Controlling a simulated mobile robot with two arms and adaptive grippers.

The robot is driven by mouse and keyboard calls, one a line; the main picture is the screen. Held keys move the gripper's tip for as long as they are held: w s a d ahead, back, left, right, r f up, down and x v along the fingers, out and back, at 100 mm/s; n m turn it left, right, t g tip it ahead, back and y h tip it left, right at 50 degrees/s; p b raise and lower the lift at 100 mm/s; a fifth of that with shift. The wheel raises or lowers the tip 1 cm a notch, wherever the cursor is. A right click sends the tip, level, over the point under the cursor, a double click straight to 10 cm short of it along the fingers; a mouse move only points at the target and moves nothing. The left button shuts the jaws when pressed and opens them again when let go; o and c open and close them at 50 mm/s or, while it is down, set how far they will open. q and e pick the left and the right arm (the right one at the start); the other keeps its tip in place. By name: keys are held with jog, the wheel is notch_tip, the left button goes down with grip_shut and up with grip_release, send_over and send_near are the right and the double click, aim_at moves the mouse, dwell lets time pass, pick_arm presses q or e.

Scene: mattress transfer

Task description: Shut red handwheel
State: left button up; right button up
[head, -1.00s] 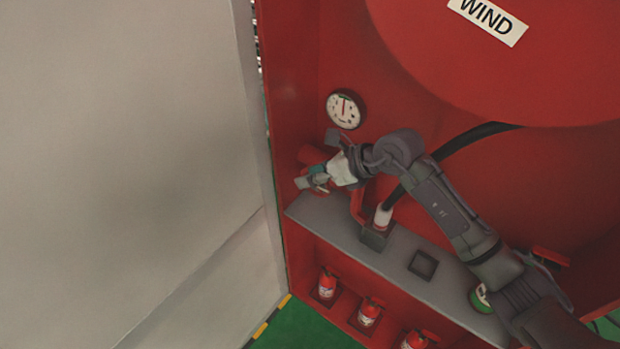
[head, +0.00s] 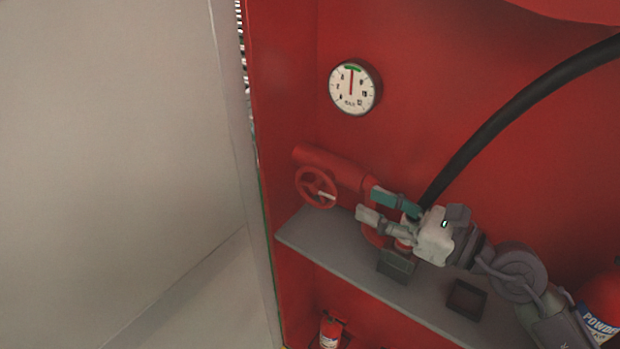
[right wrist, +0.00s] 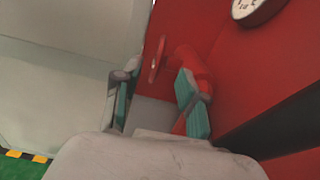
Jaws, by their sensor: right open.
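The red handwheel (head: 316,188) sits on the left end of a red pipe (head: 345,169) inside the red cabinet, above the grey shelf. A small pale handle shows on it. My right gripper (head: 368,204) is open and empty, to the right of the handwheel and apart from it, its fingers pointing left. In the right wrist view the handwheel (right wrist: 158,59) shows nearly edge-on, beyond and between the open fingers (right wrist: 155,100). My left gripper is not in view.
A round gauge (head: 355,87) is on the back wall above the pipe. A black hose (head: 510,110) rises behind my right gripper. The grey shelf (head: 315,236) lies below, with a fire extinguisher (head: 330,330) under it. A large pale panel (head: 110,150) stands at left.

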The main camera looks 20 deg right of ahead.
aim_at(335, 186)
jog(key=p+x, duration=0.3)
jog(key=x, duration=0.8)
jog(key=shift+w, duration=0.2)
jog(key=shift+w+a+f, duration=0.1)
jog(key=shift+w+a, duration=0.25)
jog(key=shift+w, duration=0.05)
grip_shut()
